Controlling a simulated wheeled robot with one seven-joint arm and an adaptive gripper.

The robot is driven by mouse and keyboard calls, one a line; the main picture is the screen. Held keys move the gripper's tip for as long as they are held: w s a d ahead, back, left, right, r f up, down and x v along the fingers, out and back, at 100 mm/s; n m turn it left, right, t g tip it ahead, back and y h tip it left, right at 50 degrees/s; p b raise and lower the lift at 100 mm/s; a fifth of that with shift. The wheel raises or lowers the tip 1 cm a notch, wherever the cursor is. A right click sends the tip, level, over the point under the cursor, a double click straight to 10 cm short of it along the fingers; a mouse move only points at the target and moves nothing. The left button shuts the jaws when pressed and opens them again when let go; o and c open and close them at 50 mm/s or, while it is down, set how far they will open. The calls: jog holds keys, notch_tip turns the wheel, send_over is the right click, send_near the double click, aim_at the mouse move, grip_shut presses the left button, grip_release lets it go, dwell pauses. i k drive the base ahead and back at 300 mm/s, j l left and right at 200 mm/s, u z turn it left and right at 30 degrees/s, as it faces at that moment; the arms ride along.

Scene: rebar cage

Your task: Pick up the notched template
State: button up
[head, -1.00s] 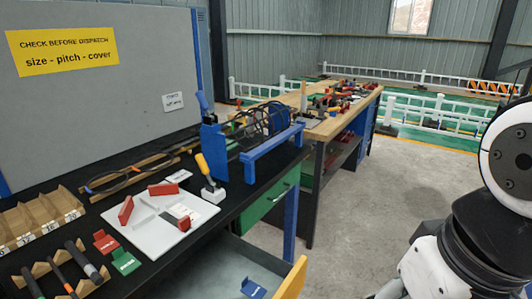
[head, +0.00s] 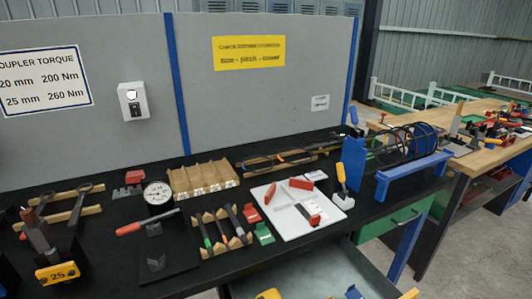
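I cannot say for certain which piece is the notched template. A small red piece with a notched top (head: 133,178) stands on the black bench behind the round dial gauge (head: 158,193). A white board (head: 283,222) lies flat on the bench near the middle, with red blocks (head: 301,184) and a grey piece with a red end on it. An open drawer (head: 325,275) below the bench front shows a blue piece (head: 354,292) and yellow pieces, partly cut off by the lower edge. My gripper is not in view.
A wooden slotted tray (head: 203,178) sits behind a rack of short bars. A blue stand (head: 353,165) with a dark wire cage rises to the right. A yellow-handled tool (head: 342,180) stands beside the board. The open drawer juts out in front.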

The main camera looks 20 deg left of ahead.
aim_at(131, 191)
jog(key=u, duration=1.65)
jog(key=i+j+z, duration=0.1)
jog(key=i+j, duration=1.05)
